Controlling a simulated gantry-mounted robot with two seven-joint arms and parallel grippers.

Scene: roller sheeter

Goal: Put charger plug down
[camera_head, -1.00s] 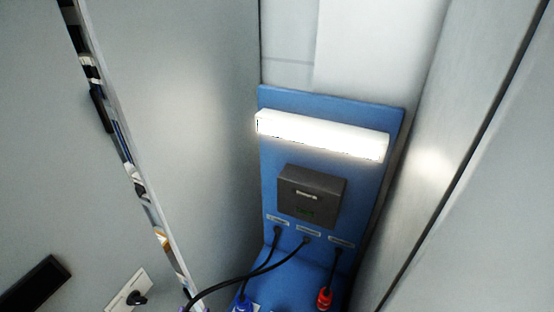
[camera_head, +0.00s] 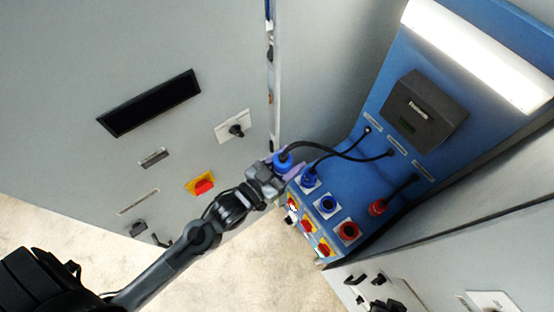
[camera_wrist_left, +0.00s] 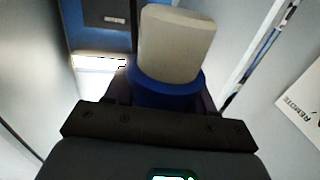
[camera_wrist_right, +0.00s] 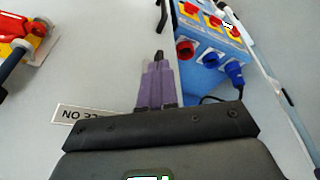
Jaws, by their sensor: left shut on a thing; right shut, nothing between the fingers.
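My left gripper (camera_head: 276,170) is shut on a blue charger plug (camera_head: 283,161), held beside the left end of the blue charging panel (camera_head: 355,190). A black cable runs from the plug to the panel. In the left wrist view, the plug (camera_wrist_left: 178,45) shows a pale grey body and a blue collar (camera_wrist_left: 170,95); the fingers are mostly hidden behind it. My right gripper (camera_wrist_right: 157,88) has purple fingers shut with nothing between them, in front of a grey surface. I cannot clearly make it out in the head view.
A grey cabinet (camera_head: 100,80) stands left. Open floor (camera_head: 265,255) lies below.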

